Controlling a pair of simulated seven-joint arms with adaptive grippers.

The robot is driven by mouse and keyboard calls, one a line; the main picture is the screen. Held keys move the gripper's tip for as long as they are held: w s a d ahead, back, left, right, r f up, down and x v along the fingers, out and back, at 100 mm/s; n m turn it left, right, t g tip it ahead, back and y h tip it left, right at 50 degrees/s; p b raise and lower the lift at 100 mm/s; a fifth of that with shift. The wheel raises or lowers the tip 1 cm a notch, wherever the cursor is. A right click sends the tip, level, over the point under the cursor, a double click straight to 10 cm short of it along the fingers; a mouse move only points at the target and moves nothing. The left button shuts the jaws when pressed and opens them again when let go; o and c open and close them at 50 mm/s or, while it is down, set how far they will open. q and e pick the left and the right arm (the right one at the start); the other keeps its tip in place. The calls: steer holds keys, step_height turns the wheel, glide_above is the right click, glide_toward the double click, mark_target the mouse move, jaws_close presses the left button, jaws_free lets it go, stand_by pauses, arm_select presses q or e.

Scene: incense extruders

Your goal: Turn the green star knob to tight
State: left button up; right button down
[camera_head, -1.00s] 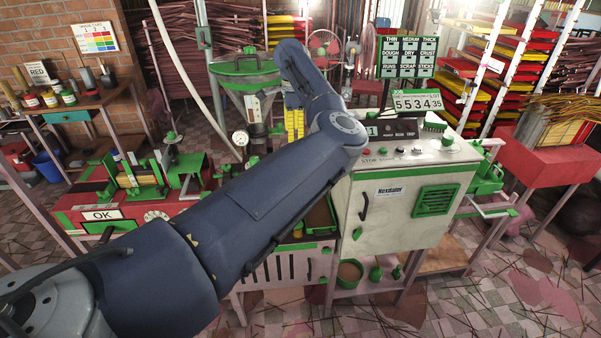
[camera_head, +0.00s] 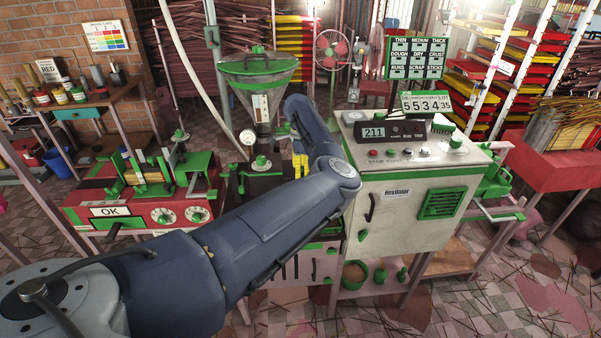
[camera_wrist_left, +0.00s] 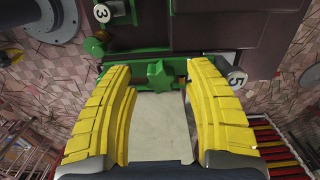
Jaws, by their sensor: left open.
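The green star knob (camera_wrist_left: 160,75) shows in the left wrist view, just beyond and between my yellow fingertips. It is attached to a green bracket at the edge of a dark machine body. My left gripper (camera_wrist_left: 160,68) is open, one finger on each side of the knob's line, with nothing held. A gap seems to remain between the fingers and the knob. In the head view, my left gripper (camera_head: 298,160) points down beside the hopper machine, partly behind my own arm. I cannot make out the star knob there for certain. My right gripper is not in view.
A metal hopper (camera_head: 262,80) stands left of my fingers. The white cabinet (camera_head: 400,215) with a display reading 211 is close on the right. A red machine (camera_head: 150,225) with an OK plate is at left.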

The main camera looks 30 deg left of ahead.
arm_select(q)
steer(key=shift+f, duration=0.5)
jaws_close()
